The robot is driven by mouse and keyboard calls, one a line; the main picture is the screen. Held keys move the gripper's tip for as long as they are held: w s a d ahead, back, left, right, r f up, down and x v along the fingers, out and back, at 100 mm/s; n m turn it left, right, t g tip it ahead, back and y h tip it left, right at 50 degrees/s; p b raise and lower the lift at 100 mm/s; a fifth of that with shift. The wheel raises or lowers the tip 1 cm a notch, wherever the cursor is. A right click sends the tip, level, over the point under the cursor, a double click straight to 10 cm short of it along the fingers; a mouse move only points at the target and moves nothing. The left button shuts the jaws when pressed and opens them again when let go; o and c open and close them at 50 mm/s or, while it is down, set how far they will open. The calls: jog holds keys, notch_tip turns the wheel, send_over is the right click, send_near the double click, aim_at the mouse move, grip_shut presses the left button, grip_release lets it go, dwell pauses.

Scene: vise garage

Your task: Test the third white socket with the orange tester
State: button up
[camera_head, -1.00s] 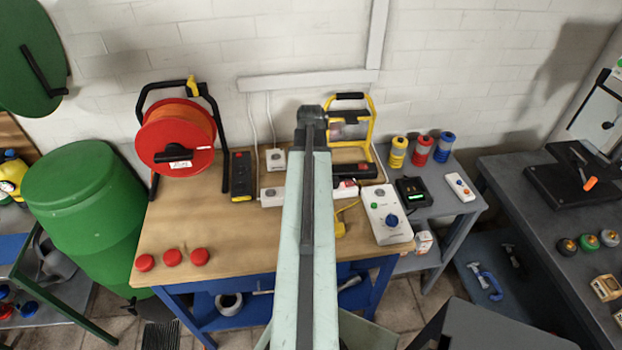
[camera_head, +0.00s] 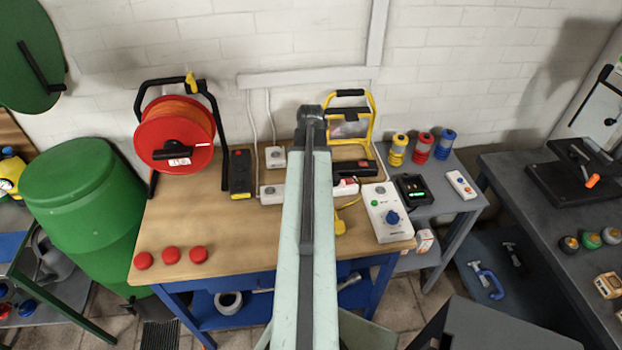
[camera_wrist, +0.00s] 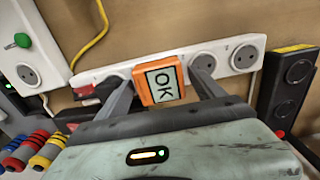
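The orange tester (camera_wrist: 160,82) shows "OK" on its display in the wrist view. It sits against the white socket strip (camera_wrist: 225,69), covering a place on it, with two bare sockets to its right. Another socket to its left is partly hidden by a finger. How deep the tester sits in the socket is hidden. My gripper (camera_wrist: 162,80) has one finger on each side of the tester, with a narrow gap visible at least on the right. In the head view my arm hides the tester and most of the strip (camera_head: 266,196).
A black socket block (camera_head: 240,174) stands left of the strip. A white box with green and blue knobs (camera_head: 388,212) and a yellow cable (camera_head: 341,222) lie to the right. A red cable reel (camera_head: 174,135) and work lamp (camera_head: 349,128) stand behind. The bench's front middle is clear.

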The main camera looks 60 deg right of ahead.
dwell(0.3)
notch_tip(320, 180, up, 8)
jog(key=p, duration=0.8)
jog(key=shift+f, duration=0.1)
jog(key=w+a+f+n+b, duration=0.2)
jog(key=w+a+n, duration=0.4)
jog(key=w+a, duration=1.65)
jog(key=w+a+n, duration=0.2)
jog(key=a, duration=1.2)
jog(key=w+a+f+n+b, duration=0.1)
jog(key=w+a+n, duration=0.1)
jog(key=a, duration=1.3)
jog(key=shift+w+a+n, duration=0.3)
jog(key=shift+w+n, duration=0.1)
